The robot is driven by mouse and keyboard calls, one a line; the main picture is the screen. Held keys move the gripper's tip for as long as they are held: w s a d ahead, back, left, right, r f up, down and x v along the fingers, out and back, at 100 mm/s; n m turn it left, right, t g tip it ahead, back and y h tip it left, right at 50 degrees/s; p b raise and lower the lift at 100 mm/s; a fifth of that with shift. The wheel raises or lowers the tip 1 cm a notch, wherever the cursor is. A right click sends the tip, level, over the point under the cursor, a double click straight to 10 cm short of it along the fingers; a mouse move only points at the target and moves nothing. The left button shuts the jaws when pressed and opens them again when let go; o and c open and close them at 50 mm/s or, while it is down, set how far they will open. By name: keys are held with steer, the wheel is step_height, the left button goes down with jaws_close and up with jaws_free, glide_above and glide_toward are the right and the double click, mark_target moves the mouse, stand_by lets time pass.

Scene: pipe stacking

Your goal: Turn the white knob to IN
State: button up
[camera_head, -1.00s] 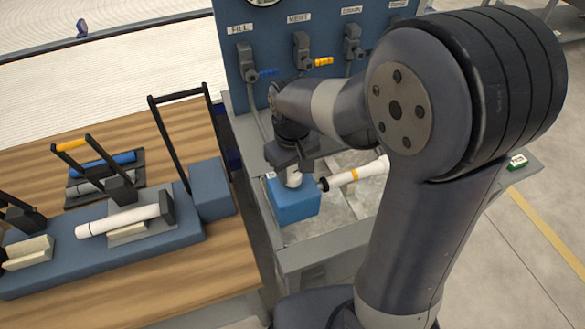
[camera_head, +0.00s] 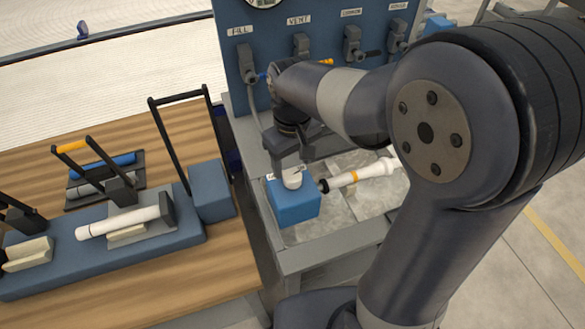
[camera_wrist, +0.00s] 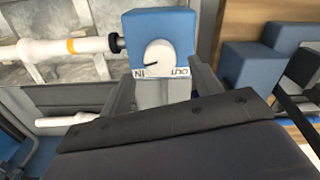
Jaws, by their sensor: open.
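The white knob (camera_wrist: 157,56) sits on a blue box (camera_wrist: 165,25), with a white label below it in the wrist view reading IN at left and OUT at right. A dark line on the knob slants toward the IN side. In the head view the knob (camera_head: 291,180) is on top of the blue box (camera_head: 296,208), partly covered by my gripper (camera_head: 290,162). My gripper is open, its fingers to either side of the knob in the wrist view (camera_wrist: 163,80). I cannot tell whether they touch it.
A white pipe with a yellow band (camera_head: 352,178) joins the box's right side. A blue valve panel (camera_head: 290,60) stands behind. A wooden table (camera_head: 150,270) at left holds a blue fixture (camera_head: 40,278) with a white tube (camera_head: 120,222) and upright black handles.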

mark_target(292, 174)
step_height(292, 174, up, 7)
steer(key=shift+f, duration=0.15)
steer(key=shift+f, duration=0.1)
step_height(292, 174, down, 11)
steer(key=shift+n, duration=0.9)
steer(key=shift+r, duration=0.2)
